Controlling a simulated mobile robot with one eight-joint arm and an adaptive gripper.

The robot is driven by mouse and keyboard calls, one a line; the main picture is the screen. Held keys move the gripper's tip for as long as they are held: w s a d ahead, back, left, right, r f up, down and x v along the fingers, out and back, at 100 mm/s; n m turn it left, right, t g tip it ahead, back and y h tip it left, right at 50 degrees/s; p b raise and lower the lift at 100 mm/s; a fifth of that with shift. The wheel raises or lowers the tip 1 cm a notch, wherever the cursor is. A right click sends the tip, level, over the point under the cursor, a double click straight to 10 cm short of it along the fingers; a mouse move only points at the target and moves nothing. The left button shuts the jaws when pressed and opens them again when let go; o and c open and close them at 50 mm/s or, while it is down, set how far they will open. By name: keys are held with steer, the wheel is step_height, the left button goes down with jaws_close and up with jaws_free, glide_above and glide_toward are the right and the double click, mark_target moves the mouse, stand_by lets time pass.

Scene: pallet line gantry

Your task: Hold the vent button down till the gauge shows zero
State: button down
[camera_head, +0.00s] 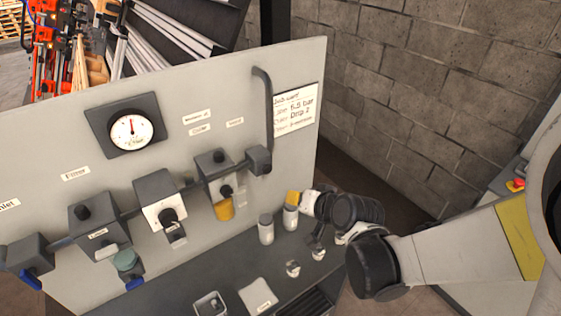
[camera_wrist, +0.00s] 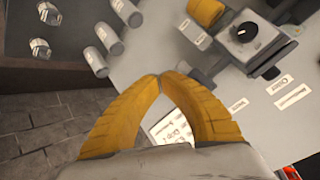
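The round white gauge (camera_head: 131,131) sits in a dark square frame at the upper left of the grey panel. Its red needle points almost straight up; the numbers are too small to read. I cannot tell which control is the vent button. A grey box with a dark round knob (camera_head: 218,157) is on the panel's right part. A box with a dark knob (camera_wrist: 244,33) shows at upper right in the wrist view. My gripper (camera_head: 292,198) is in front of the panel's lower right. In the wrist view its yellow fingertips (camera_wrist: 160,78) meet, with nothing visible between them.
Grey cylinders (camera_head: 266,229) stand on the dark bench below the panel, close to my gripper. A job card (camera_head: 295,110) and a bent pipe (camera_head: 268,105) are at the panel's right.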

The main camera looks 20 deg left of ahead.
mark_target(267, 169)
steer(key=w+a, duration=0.5)
steer(key=a, duration=0.1)
steer(key=shift+w+a+p, duration=0.3)
steer(key=shift+w+a, duration=0.05)
steer(key=shift+w, duration=0.05)
stand_by(1.5)
steer(key=shift+w+a, duration=0.25)
steer(key=shift+a, duration=0.05)
